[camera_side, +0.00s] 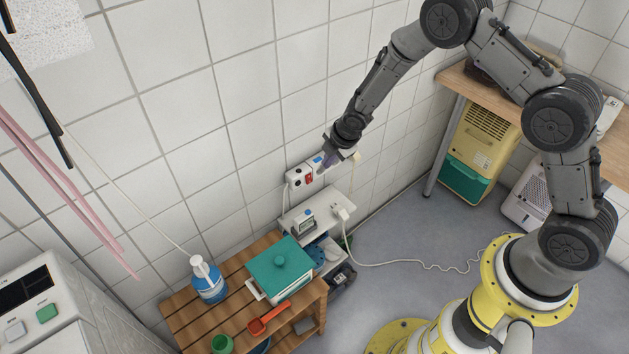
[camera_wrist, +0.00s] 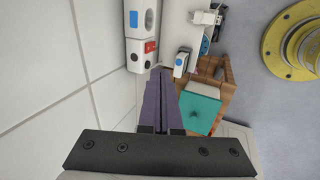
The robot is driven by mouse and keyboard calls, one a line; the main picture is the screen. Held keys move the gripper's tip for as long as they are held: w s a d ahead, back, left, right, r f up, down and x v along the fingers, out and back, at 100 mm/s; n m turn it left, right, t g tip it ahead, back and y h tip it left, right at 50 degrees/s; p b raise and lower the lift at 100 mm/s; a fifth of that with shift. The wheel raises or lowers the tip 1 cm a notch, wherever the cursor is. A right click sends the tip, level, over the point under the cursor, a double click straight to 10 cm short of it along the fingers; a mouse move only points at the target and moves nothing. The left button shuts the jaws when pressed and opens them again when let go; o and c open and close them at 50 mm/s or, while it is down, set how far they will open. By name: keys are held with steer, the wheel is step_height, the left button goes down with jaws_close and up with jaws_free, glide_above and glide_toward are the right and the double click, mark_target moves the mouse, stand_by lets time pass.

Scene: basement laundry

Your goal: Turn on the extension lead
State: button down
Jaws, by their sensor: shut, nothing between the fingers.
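A white block that looks like the extension lead (camera_side: 299,179) is fixed to the tiled wall, with a red switch, a dark round spot and a blue patch on its face. It also shows at the top of the wrist view (camera_wrist: 137,20), with the red switch (camera_wrist: 151,47) near its lower end. My gripper (camera_side: 325,165) is shut and empty, in front of the block's right part and hiding some of it. In the wrist view its fingertips (camera_wrist: 160,76) are just below the red switch in the picture; I cannot tell whether they touch anything. The switch's on or off position is unclear.
Below the block, a white shelf (camera_side: 325,213) holds a small device (camera_side: 303,222) and a plug (camera_side: 341,211) with a trailing cord. A wooden slatted bench (camera_side: 221,306) carries a teal-lidded box (camera_side: 280,265), a blue bottle (camera_side: 209,283) and a red scoop (camera_side: 266,320).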

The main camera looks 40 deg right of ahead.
mark_target(309, 179)
steer(key=s+f, duration=0.1)
steer(key=f, duration=0.2)
steer(key=shift+s+g, duration=0.3)
steer(key=shift+s, duration=0.1)
steer(key=shift+f, duration=0.1)
steer(key=w+f, duration=0.7)
steer(key=f, duration=0.2)
steer(key=shift+w+f, duration=0.15)
steer(key=shift+f, duration=0.2)
